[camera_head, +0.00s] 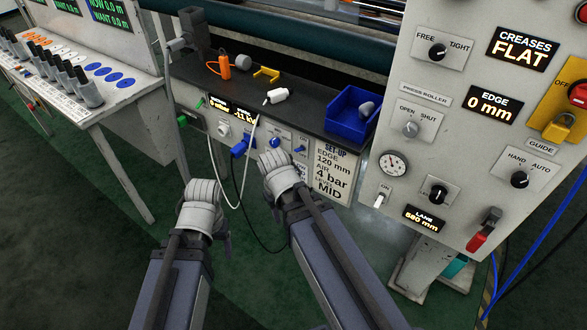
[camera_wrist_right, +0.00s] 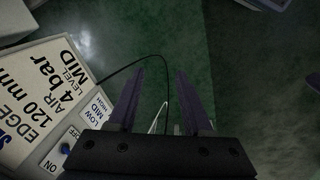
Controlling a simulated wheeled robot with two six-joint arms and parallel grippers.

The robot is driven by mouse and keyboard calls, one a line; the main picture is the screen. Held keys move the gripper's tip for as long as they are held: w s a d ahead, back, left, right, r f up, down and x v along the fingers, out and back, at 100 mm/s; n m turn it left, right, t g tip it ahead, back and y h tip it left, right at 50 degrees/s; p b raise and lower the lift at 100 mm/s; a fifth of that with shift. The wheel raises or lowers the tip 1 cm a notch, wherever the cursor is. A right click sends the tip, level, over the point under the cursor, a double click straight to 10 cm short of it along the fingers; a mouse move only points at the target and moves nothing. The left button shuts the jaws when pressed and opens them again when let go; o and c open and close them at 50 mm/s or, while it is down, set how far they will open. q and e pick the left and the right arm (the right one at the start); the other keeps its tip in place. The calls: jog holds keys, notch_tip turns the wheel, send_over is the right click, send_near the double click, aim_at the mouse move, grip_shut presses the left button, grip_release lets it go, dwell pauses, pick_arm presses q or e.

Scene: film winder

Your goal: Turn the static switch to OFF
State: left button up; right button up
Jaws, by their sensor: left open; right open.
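No label reading STATIC is legible. One candidate is the blue toggle (camera_head: 299,149) on the bench's front panel; in the right wrist view a blue knob (camera_wrist_right: 65,148) sits beside an ON label, below a LOW/MID/HIGH label. Another is the white lever switch (camera_head: 379,201) under an ON label on the right cabinet. My right gripper (camera_wrist_right: 162,82) is open and empty over the green floor, to the right of the bench panel in its wrist view. My left gripper (camera_head: 207,220) is open, apart from the bench, with its fingers mostly hidden by the wrist.
The bench top (camera_head: 315,117) carries a blue bin (camera_head: 347,112), an orange tool (camera_head: 225,66) and a white bottle (camera_head: 276,95). A cable (camera_head: 238,190) hangs before its front. The right cabinet has a red handle (camera_head: 484,230) and a yellow padlock (camera_head: 557,128). A console (camera_head: 110,105) stands left.

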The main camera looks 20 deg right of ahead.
jog(key=w+d+f+n+t+h+b, duration=0.2)
jog(key=w+d+f+n+h+b, duration=0.2)
jog(key=w+d+n+b, duration=0.25)
pick_arm(q)
notch_tip(320, 180, down, 8)
jog(key=p, duration=0.1)
jog(key=shift+r, duration=0.2)
pick_arm(e)
jog(key=w+a+r+n+t+h, duration=0.2)
jog(key=w+r+n+t+h, duration=0.3)
jog(key=w+r+n, duration=0.4)
jog(key=r+n, duration=0.1)
jog(key=n, duration=0.6)
jog(key=shift+w+h, duration=0.2)
jog(key=shift+h, duration=0.1)
jog(key=shift+f, duration=0.1)
